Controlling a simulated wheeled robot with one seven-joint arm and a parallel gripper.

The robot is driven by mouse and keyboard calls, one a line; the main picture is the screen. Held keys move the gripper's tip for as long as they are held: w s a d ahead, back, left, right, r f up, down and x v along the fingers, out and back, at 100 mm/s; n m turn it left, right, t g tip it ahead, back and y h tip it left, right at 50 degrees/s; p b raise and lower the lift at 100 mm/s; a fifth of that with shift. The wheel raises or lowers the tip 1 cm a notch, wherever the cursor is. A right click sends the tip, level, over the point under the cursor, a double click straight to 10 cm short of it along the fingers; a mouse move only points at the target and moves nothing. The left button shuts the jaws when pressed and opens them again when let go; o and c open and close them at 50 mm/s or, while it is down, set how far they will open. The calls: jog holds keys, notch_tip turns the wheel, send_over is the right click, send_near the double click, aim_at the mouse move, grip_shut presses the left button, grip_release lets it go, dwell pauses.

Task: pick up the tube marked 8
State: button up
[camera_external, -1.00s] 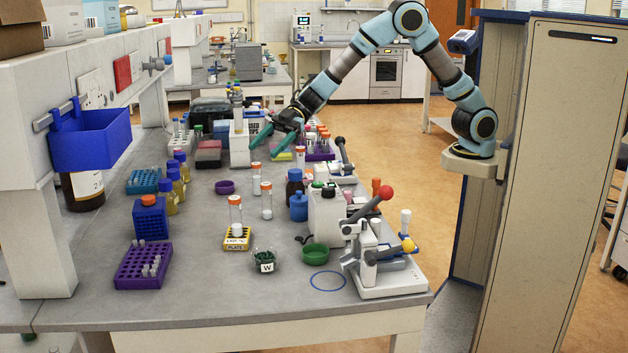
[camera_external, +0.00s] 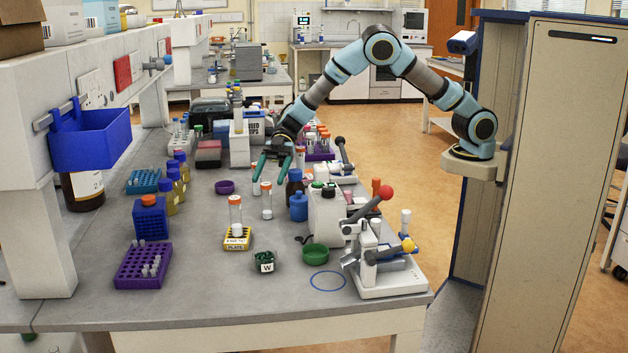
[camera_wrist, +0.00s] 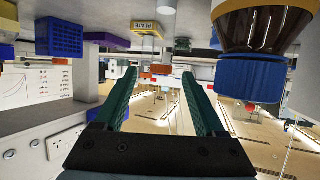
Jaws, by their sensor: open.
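A third tube (camera_external: 235,214) stands in a yellow block (camera_external: 237,243) labelled PLATE. No number 8 is readable on any tube, so I cannot tell which is marked 8. In the wrist view the open fingers (camera_wrist: 157,75) show with nothing held between them.
A purple ring-like dish (camera_external: 225,187) is to the left. A purple rack (camera_external: 143,266) is at front left. Bench between the racks and block is clear.

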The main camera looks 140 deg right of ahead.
aim_at(266, 184)
jog(key=shift+p+x, duration=0.55)
jog(key=shift+x, duration=1.4)
jog(key=shift+s+a+f, duration=0.1)
grip_shut()
